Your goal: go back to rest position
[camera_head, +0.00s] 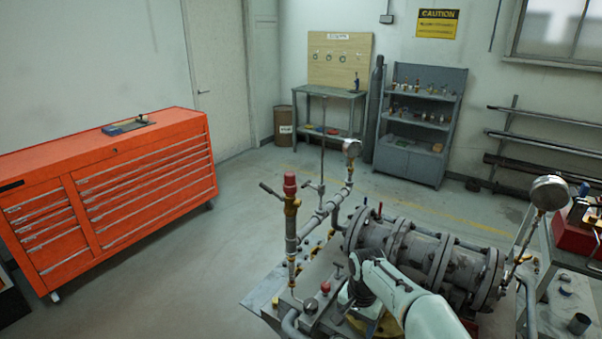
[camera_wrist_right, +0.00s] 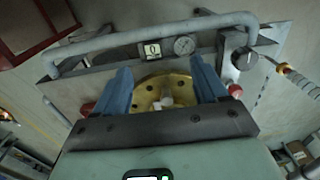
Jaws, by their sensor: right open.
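The valve rig (camera_head: 425,250) is a grey flanged pipe assembly on a metal bench at the lower right of the head view. My right arm crosses in front of it, and its gripper is hidden or unclear there. In the right wrist view my right gripper (camera_wrist_right: 160,70) has its two blue fingers spread apart. A round brass disc (camera_wrist_right: 152,97) with a pale centre shows between and beyond the fingers; nothing is seen gripped. Whether the fingers touch the disc I cannot tell. My left gripper is not in view.
A vertical pipe with a red cap (camera_head: 290,184) and gauges rises from the rig. An orange tool cabinet (camera_head: 130,190) stands left; the floor between is clear.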

